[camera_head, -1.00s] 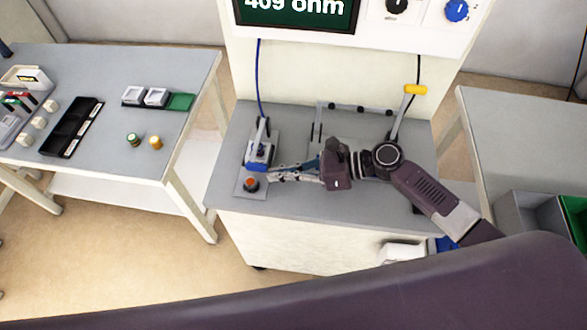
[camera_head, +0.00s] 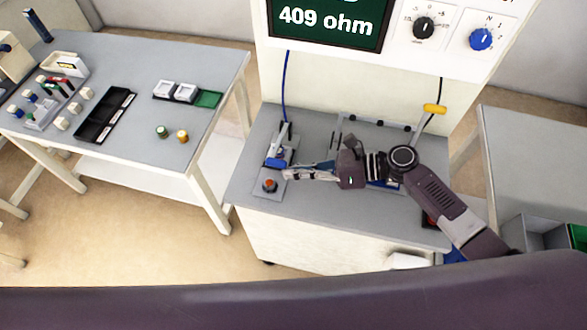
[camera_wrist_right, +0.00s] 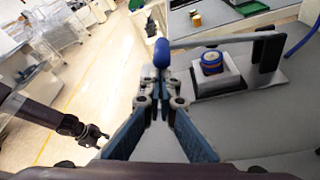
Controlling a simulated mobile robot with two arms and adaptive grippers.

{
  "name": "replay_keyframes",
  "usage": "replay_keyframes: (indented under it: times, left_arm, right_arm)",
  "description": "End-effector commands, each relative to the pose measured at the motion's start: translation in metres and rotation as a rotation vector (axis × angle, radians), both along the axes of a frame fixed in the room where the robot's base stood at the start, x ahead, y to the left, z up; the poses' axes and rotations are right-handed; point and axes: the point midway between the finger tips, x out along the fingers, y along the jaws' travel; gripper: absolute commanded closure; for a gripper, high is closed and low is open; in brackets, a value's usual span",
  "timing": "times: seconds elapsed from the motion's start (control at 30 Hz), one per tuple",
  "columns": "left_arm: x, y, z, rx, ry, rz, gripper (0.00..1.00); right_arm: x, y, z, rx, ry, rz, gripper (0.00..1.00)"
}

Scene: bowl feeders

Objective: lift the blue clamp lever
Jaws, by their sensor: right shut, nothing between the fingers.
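The blue clamp lever (camera_wrist_right: 161,53) shows in the right wrist view as a grey bar with a blue tip, running right to a dark post. In the head view my right gripper (camera_head: 287,174) is beside the clamp's plate (camera_head: 262,193), at the bench's left side. My left gripper (camera_wrist_right: 97,133) shows small in the wrist view; its fingers are unclear.
A yellow-handled lever (camera_head: 435,109) stands at the bench's back right. The display panel (camera_head: 330,22) reads 409 ohm. A side table (camera_head: 140,60) with trays and small parts stands left, across a gap.

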Motion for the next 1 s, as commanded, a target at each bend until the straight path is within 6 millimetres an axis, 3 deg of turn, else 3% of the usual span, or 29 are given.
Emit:
replay_keyframes:
  times: [0.03,0.1,0.4,0.67,1.0]
  left_arm:
    - [0.0,0.0,0.018,0.0,0.0,0.0,0.6]
    - [0.0,0.0,0.03,0.0,0.0,0.0,0.6]
    - [0.0,0.001,0.065,0.001,0.0,-0.001,0.6]
    - [0.0,0.001,0.081,0.001,0.0,-0.001,0.6]
    - [0.001,0.001,0.082,0.002,-0.001,-0.001,0.6]
  right_arm:
    - [0.003,0.0,0.018,0.015,0.037,-0.003,1.0]
    - [0.004,0.0,0.027,0.034,0.099,-0.003,1.0]
    - [0.018,-0.005,0.064,0.124,0.37,-0.002,1.0]
    - [0.039,-0.011,0.092,0.198,0.597,-0.001,1.0]
    - [0.071,-0.022,0.116,0.194,0.585,0.0,1.0]
